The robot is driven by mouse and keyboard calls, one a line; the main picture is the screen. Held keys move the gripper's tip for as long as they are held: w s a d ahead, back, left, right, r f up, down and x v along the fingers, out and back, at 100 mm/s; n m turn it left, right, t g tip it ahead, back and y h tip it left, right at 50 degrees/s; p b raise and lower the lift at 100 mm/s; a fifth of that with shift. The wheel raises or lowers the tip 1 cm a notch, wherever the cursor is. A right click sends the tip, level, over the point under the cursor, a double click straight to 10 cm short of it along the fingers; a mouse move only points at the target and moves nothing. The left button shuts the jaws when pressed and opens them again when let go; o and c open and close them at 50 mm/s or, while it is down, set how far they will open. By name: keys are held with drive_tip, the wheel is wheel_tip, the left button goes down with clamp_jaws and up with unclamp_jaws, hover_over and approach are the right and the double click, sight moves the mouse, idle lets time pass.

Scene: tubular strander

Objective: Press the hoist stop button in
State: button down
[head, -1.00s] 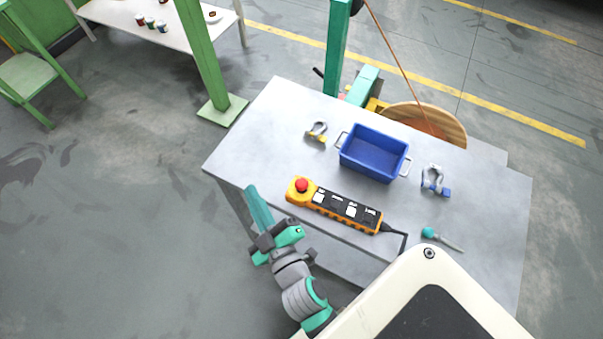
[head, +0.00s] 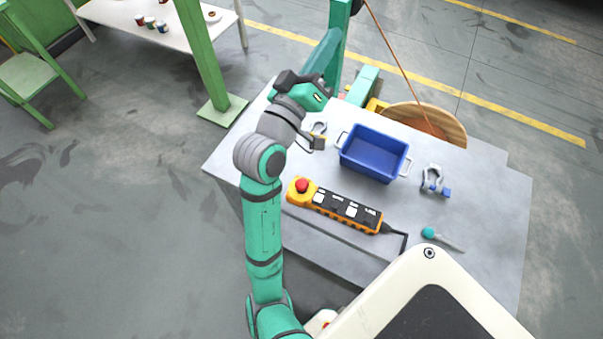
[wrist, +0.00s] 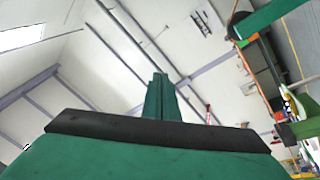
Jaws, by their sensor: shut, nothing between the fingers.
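The hoist control pendant (head: 345,207) is a yellow and black box lying on the grey table. Its red mushroom stop button (head: 302,185) stands at the pendant's left end, facing up. My gripper (head: 328,45) is raised above the far left part of the table, pointing up and away, well apart from the button. Its fingers are together and empty. The wrist view shows the closed green fingers (wrist: 160,97) against the ceiling, with no pendant or button in sight.
A blue bin (head: 372,155) stands on the table behind the pendant. A shackle (head: 434,180) and a teal-handled tool (head: 441,238) lie at the right. Another shackle (head: 319,128) is partly hidden by my wrist. A green post (head: 205,60) stands beyond the table.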

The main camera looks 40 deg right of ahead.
drive_tip(key=s+d+r+m+g+y, duration=0.1)
drive_tip(key=s+d+m+g+y, duration=0.1)
drive_tip(key=s+d+m+g, duration=0.4)
drive_tip(key=m+g+y, duration=0.1)
drive_tip(key=y, duration=1.7)
approach(301, 183)
wheel_tip(301, 183, down, 6)
drive_tip(key=shift+w+f, duration=0.1)
drive_tip(key=shift+f, duration=0.15)
